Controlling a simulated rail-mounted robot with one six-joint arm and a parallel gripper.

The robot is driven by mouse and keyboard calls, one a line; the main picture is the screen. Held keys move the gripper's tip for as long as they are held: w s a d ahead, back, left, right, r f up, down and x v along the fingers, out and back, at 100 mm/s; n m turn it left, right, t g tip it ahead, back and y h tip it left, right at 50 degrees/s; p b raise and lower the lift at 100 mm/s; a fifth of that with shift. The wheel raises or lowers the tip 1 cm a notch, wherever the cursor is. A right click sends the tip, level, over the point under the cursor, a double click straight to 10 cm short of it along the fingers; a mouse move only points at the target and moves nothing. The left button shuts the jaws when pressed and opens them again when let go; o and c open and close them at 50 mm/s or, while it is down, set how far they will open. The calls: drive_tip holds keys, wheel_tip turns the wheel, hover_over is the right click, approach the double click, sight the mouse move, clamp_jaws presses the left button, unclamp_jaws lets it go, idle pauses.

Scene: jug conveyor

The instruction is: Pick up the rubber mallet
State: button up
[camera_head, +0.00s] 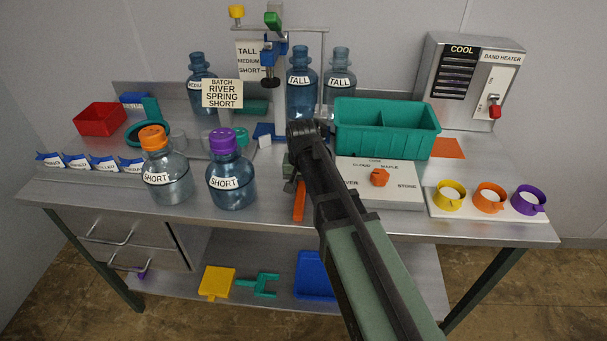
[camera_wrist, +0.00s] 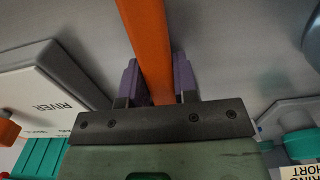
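The rubber mallet shows as an orange handle (camera_head: 299,201) near the front of the bench, beside the grey box with the orange knob. In the wrist view the handle (camera_wrist: 152,45) runs from the top edge down between the purple finger pads. My gripper (camera_wrist: 160,82) has a pad against each side of the handle and looks shut on it. In the camera_head view my arm covers most of my gripper. The mallet's head is hidden in both views. I cannot tell whether the mallet is clear of the bench.
Two SHORT jugs, orange-capped (camera_head: 168,178) and purple-capped (camera_head: 231,182), stand left of my arm. The grey selector box (camera_head: 400,193) is close on the right, with a green bin (camera_head: 387,140) behind. Coloured collars (camera_head: 489,199) stand at the front right.

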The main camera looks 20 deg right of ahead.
clamp_jaws()
drive_tip(key=shift+r, duration=0.1)
